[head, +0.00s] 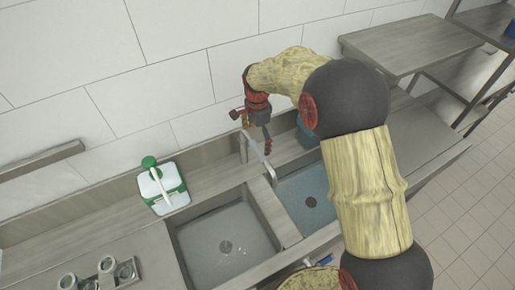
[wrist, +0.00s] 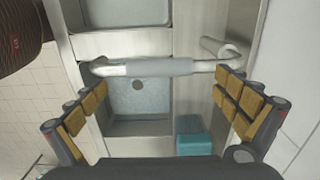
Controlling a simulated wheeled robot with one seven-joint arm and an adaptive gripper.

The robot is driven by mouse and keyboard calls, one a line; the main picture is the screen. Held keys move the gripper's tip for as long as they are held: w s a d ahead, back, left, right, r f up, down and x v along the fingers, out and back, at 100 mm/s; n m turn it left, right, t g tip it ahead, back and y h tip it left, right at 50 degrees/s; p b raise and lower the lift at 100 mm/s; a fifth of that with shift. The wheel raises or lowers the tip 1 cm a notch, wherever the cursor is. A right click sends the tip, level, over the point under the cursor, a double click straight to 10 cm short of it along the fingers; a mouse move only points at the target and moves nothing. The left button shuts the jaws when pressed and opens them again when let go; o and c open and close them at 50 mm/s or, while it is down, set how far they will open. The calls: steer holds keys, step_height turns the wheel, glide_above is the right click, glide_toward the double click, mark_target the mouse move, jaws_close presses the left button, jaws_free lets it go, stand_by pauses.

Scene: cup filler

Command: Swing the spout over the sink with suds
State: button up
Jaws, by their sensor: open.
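The metal spout (head: 258,157) runs from its base at the back wall to a downturned tip near the divider between the two sinks, at the right sink's edge. In the wrist view the spout (wrist: 160,67) crosses the picture from fingertip side to fingertip side. My gripper (head: 258,138) is open, above the spout near its base; its fingers (wrist: 160,85) hold nothing. The left sink (head: 225,240) is grey with faint pale patches around the drain. The right sink (head: 308,195) looks bluish with a dark drain. I cannot clearly tell which has suds.
A teal block (wrist: 194,135) stands beside the right sink, near my gripper. A white and green dispenser bottle (head: 165,187) stands behind the left sink. Metal cups (head: 105,265) are at the front left. The tiled wall is close behind the spout.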

mark_target(257, 150)
steer(key=shift+f+p, duration=0.35)
steer(key=shift+f, duration=2.6)
steer(key=shift+c, duration=1.2)
steer(key=c, duration=1.4)
